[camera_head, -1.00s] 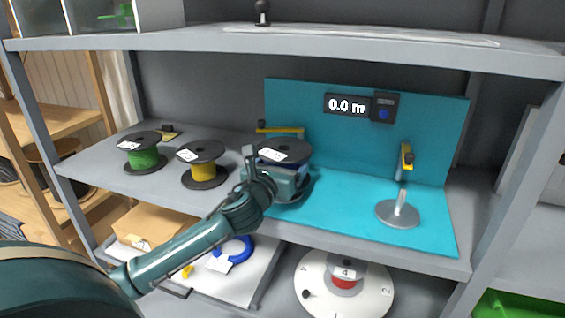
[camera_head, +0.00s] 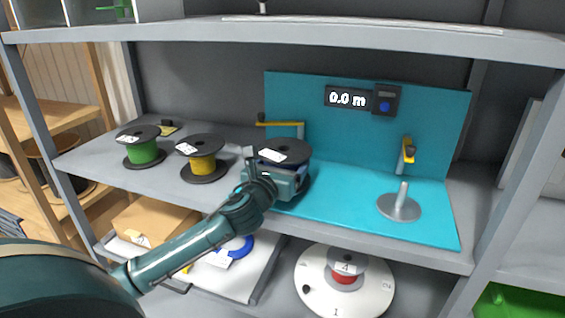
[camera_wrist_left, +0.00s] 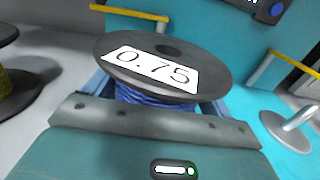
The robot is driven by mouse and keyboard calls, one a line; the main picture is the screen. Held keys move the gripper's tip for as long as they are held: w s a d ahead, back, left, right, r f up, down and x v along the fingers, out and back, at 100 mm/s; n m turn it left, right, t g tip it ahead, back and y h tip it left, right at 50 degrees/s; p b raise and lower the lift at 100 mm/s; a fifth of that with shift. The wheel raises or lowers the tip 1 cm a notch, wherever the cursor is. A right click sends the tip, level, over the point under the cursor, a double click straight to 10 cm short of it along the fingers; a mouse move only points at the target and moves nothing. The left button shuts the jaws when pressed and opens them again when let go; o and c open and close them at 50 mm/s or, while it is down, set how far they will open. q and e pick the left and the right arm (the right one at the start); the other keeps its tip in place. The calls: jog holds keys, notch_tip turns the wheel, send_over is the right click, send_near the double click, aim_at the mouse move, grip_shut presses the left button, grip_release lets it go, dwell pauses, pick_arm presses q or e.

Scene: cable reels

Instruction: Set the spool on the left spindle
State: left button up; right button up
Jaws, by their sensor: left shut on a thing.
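A spool (camera_head: 285,150) with black flanges and blue cable sits at the left side of the turquoise stand (camera_head: 345,201). In the left wrist view the same spool (camera_wrist_left: 160,62) carries a white label reading 0.75. My left gripper (camera_head: 285,176) is shut on the spool from the front; its fingers lie on both sides of the blue winding. The left spindle is hidden, so I cannot tell whether the spool is around it. The right spindle (camera_head: 402,193) rises bare and slightly tilted from a round grey plate. My right gripper is not in view.
A green spool (camera_head: 143,152) and a yellow spool (camera_head: 202,168) stand on the shelf to the left. A yellow arm (camera_head: 279,124) is behind the held spool, another (camera_head: 408,150) above the right spindle. The upper shelf (camera_head: 300,37) spans overhead.

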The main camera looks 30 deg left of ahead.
pick_arm(q)
jog(key=shift+f, duration=0.2)
jog(key=o, duration=1.2)
jog(key=shift+o, duration=0.8)
jog(key=shift+f, duration=0.2)
jog(key=shift+s+r, duration=0.1)
jog(key=shift+s, duration=0.05)
